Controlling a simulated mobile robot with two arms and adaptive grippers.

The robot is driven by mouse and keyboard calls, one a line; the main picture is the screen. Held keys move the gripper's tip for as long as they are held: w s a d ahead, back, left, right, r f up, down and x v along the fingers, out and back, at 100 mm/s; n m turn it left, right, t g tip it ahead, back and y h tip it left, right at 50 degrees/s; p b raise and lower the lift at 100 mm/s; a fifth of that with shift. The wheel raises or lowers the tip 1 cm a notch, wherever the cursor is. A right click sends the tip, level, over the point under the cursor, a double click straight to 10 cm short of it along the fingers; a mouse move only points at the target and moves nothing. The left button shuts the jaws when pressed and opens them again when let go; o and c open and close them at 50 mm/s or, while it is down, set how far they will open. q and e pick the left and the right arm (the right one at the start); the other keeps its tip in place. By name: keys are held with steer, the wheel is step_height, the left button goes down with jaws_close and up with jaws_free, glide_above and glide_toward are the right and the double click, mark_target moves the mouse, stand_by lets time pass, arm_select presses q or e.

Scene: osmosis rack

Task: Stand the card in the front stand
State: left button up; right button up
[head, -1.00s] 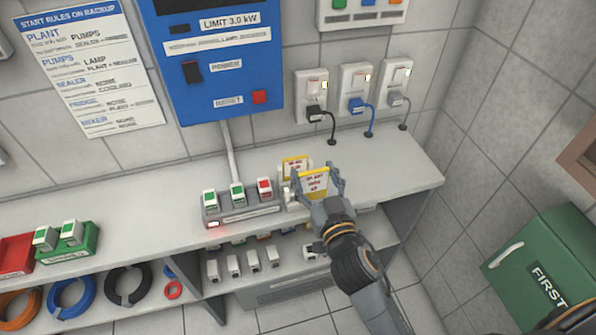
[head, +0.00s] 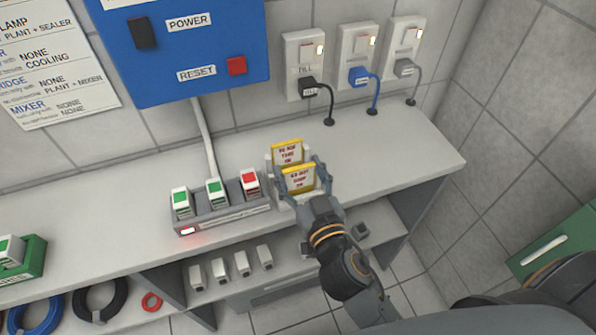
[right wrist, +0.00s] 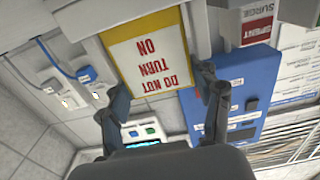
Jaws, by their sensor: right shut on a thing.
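A yellow-edged white card (head: 299,180) with red lettering is between the fingers of my right gripper (head: 301,175), which is shut on it. The card looks nearly upright, at the front stand (head: 281,196) on the bench; its lower edge is partly hidden, so I cannot tell whether it is seated. A similar card (head: 288,151) stands just behind, in a pale back stand (head: 271,162). In the right wrist view a card (right wrist: 152,52) reading "DO NOT TURN ON" appears upside down between the fingers. My left gripper is not in view.
A grey rack (head: 223,213) with green and red switch modules stands close left of the stands. Wall sockets (head: 304,65) with plugs and cords are behind. Bench top (head: 400,150) to the right is clear. A lower shelf (head: 240,285) holds several white modules.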

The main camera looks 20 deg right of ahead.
steer(key=shift+s, duration=0.1)
steer(key=shift+s+r, duration=0.1)
steer(key=shift+r, duration=0.05)
steer(key=shift+a+f, duration=0.1)
steer(key=shift+f, duration=0.1)
steer(key=o, duration=1.1)
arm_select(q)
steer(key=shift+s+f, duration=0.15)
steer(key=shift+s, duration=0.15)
